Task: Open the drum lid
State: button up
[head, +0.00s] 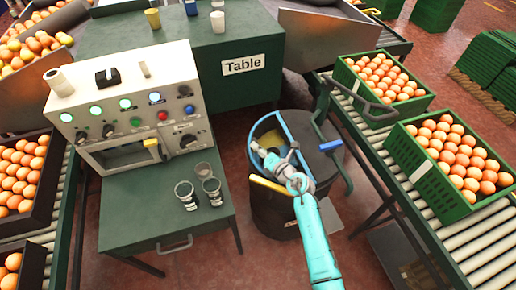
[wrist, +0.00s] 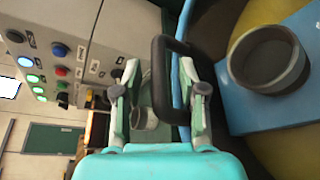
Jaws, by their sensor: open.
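The drum (head: 285,215) is a dark round body beside the small green table. Its top shows a blue rim (head: 262,124) around an opening with yellow and blue inside, and a dark lid part (head: 318,165) on the right. My gripper (head: 278,162) is at the drum's top. In the wrist view my gripper (wrist: 165,98) is open, with a black handle (wrist: 160,80) between its fingers. I cannot tell whether the fingers touch it. The blue rim also shows there (wrist: 186,70), beside a dark round cup-like part (wrist: 268,60) on a blue surface.
A control panel machine (head: 128,100) with lit buttons stands left, with several glasses (head: 186,194) on the green table in front. A roller conveyor (head: 420,205) with green crates of oranges (head: 437,175) runs along the right. A table labelled "Table" (head: 242,85) stands behind.

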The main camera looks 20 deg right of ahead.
jog(key=shift+w+a, duration=0.15)
jog(key=shift+w, duration=0.3)
grip_shut()
jog(key=shift+f, duration=0.1)
jog(key=shift+d+r+m, duration=0.3)
jog(key=shift+r, duration=0.35)
jog(key=d+r+m+t+y, duration=0.1)
jog(key=d+r+m, duration=0.3)
jog(key=d+r, duration=0.3)
jog(key=shift+d+r+t+y, duration=0.25)
jog(key=shift+r+t+y, duration=0.05)
jog(key=shift+r, duration=0.65)
